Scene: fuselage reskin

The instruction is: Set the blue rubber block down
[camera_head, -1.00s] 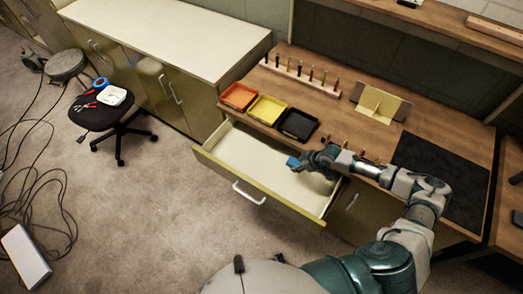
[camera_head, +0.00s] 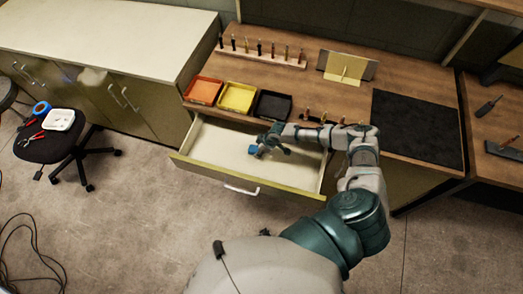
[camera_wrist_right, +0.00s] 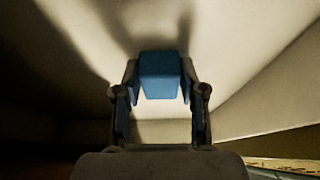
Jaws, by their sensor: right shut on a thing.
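The blue rubber block (camera_head: 254,150) shows at the tip of my right gripper (camera_head: 261,146), within the open drawer (camera_head: 215,150) in the head view. In the right wrist view the blue block (camera_wrist_right: 160,75) sits between the two fingers of the right gripper (camera_wrist_right: 160,92), which is shut on it. The pale drawer floor (camera_wrist_right: 235,50) lies beyond the block, with shadows of the gripper on it. I cannot tell whether the block touches the floor. My left gripper is not in view.
Orange (camera_head: 203,91), yellow (camera_head: 237,97) and black (camera_head: 272,106) trays stand on the wooden bench behind the drawer. A rack (camera_head: 262,59) of several tools is at the back. A black mat (camera_head: 418,127) lies to the right. The drawer's left part is empty.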

